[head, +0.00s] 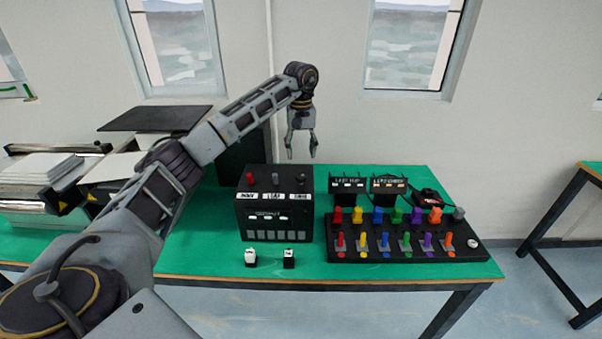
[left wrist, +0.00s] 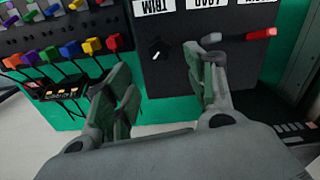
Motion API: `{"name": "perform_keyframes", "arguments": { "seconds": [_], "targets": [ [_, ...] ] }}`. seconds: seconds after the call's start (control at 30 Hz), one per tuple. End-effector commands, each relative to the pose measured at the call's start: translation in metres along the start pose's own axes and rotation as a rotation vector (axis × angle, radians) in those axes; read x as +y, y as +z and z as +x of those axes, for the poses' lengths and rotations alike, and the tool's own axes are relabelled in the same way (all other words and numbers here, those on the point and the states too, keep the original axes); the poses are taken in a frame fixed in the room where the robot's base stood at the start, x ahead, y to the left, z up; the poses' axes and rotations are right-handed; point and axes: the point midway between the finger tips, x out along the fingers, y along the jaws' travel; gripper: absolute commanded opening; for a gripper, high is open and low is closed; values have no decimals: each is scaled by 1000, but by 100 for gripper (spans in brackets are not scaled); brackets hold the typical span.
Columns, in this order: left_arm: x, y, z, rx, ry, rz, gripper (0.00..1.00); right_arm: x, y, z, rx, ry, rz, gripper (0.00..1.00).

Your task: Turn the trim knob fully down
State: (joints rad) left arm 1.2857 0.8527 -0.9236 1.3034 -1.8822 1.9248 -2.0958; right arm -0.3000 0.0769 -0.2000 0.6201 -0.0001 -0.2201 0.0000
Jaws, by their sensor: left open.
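The trim knob (left wrist: 156,48) is a small black knob with a white pointer mark, beside the TRIM label in the left wrist view. It sits on the top of a black control box (head: 275,222) in the middle of the green table. My left gripper (head: 302,153) is above and behind the box, pointing down. In the left wrist view its two fingers (left wrist: 157,65) are spread apart and empty, and the knob shows in the gap beyond them. The right gripper is not in view.
A grey lever (left wrist: 211,39) and a red lever (left wrist: 262,34) stand on the same box, close to one fingertip. To the right is a black panel (head: 470,255) with several coloured switches. Two small white-topped blocks (head: 250,258) (head: 289,259) stand in front.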

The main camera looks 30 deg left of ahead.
Motion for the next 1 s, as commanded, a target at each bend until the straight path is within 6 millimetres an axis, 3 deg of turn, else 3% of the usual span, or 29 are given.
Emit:
{"name": "perform_keyframes", "arguments": {
  "seconds": [0.7,1.0],
  "targets": [
    [0,1,80,-2,0,1,55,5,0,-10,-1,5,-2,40],
    [0,0,94,0,1,1,55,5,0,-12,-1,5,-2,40]
  ]
}}
